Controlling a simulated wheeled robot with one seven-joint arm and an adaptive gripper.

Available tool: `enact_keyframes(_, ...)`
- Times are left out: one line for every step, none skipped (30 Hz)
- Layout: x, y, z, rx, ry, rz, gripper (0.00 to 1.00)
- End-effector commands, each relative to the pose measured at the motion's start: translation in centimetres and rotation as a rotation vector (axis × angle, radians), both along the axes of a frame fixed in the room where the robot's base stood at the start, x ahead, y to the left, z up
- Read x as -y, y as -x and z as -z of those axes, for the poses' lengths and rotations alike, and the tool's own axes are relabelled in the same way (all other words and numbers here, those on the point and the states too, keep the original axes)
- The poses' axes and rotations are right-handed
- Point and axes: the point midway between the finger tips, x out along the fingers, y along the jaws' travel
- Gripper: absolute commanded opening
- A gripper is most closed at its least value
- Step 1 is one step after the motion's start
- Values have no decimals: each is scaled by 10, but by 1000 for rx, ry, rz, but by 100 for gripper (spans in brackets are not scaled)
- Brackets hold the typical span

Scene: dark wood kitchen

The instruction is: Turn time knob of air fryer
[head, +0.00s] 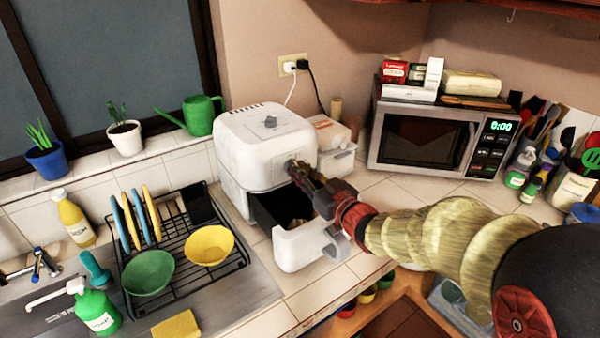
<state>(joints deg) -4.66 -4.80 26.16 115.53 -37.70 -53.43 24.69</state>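The white air fryer (247,150) stands on the tiled counter in the corner, left of the microwave. Its drawer (299,249) is pulled out at the front, and the dark basket inside shows. A round grey knob (270,122) sits on its sloped top. Another grey knob or dial (291,167) shows on the front face, partly hidden by my gripper. My gripper (297,172) reaches in from the right above the open drawer, with its fingertips at that front knob. I cannot tell whether the fingers touch or grip it.
A microwave (418,138) with boxes on top stands to the right. A dish rack (176,262) with a green bowl (149,272) and a yellow bowl (209,245) is on the left. The open drawer juts out below my gripper. A white plug cord (291,92) runs behind the fryer.

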Motion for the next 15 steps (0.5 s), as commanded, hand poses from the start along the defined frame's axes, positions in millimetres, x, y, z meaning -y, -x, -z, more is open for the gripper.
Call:
enact_keyframes(-1, -2, 0, 1, -1, 0, 16)
enact_keyframes(-2, -3, 0, 1, -1, 0, 16)
enact_keyframes(-2, -3, -1, 1, -1, 1, 16)
enact_keyframes(-2, -4, -1, 1, -1, 1, 16)
enact_keyframes(-2, -4, -1, 1, -1, 1, 16)
enact_keyframes(-2, -4, -1, 1, -1, 1, 16)
enact_keyframes(-2, -4, -1, 1, -1, 1, 16)
enact_keyframes(-2, -4, -1, 1, -1, 1, 16)
enact_keyframes(-2, -4, -1, 1, -1, 1, 16)
enact_keyframes(-2, -4, -1, 1, -1, 1, 15)
enact_keyframes(-2, -4, -1, 1, -1, 1, 14)
enact_keyframes(-2, -4, -1, 1, -1, 1, 11)
enact_keyframes(-2, -4, -1, 1, -1, 1, 10)
enact_keyframes(-2, -3, -1, 1, -1, 1, 8)
enact_keyframes(-2, -3, -1, 1, -1, 1, 6)
